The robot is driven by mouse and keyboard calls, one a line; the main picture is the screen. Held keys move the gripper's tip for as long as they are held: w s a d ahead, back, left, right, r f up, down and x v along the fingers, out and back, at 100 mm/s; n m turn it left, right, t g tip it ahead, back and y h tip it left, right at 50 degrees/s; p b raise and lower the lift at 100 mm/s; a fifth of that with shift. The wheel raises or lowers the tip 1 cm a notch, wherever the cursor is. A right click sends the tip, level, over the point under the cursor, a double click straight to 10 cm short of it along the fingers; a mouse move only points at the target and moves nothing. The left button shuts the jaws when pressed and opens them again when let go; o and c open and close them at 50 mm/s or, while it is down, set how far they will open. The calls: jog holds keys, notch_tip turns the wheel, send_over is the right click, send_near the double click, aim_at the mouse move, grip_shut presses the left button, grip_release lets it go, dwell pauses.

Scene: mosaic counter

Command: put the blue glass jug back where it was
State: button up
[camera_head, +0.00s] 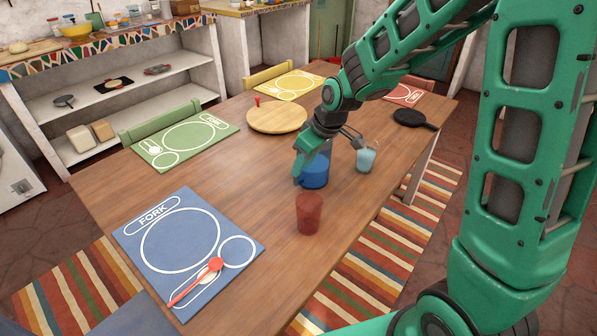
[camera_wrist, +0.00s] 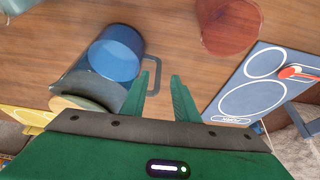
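The blue glass jug (camera_head: 316,175) stands upright on the wooden table, partly hidden behind my gripper (camera_head: 299,173) in the head view. In the wrist view the jug (camera_wrist: 88,82) shows left of my fingers, with a blue lower part and a greyer body. Its handle (camera_wrist: 157,76) points toward the fingers. My gripper (camera_wrist: 159,78) is open, with a clear gap between the fingertips. The left fingertip overlaps the handle in the picture. I cannot tell whether it touches it.
A red tumbler (camera_head: 309,215) stands in front of the jug, and a pale blue glass (camera_head: 366,158) stands right of it. A round wooden board (camera_head: 277,118) and a black pan (camera_head: 411,118) lie farther back. A blue placemat (camera_head: 205,232) with a red spoon (camera_head: 198,278) lies front left.

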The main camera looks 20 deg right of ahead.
jog(key=v, duration=0.6)
jog(key=shift+r, duration=0.35)
jog(key=s+d+r+m+g+h, duration=0.15)
jog(key=s+d+m, duration=0.45)
jog(key=s+d, duration=0.65)
jog(key=s+d+m, duration=0.2)
jog(key=s+d, duration=0.1)
jog(key=s, duration=0.3)
jog(key=s+d+m+g, duration=0.1)
jog(key=s+d+m, duration=0.2)
jog(key=s, duration=0.2)
jog(key=s+d+m+g+h, duration=0.1)
jog(key=s+d+m, duration=0.1)
jog(key=s, duration=0.4)
jog(key=shift+s+d+r+m, duration=0.35)
jog(key=shift+d+r, duration=0.1)
jog(key=shift+d, duration=0.1)
jog(key=shift+w+a+f+g, duration=0.15)
jog(key=shift+w+f+g, duration=0.1)
jog(key=shift+w, duration=0.35)
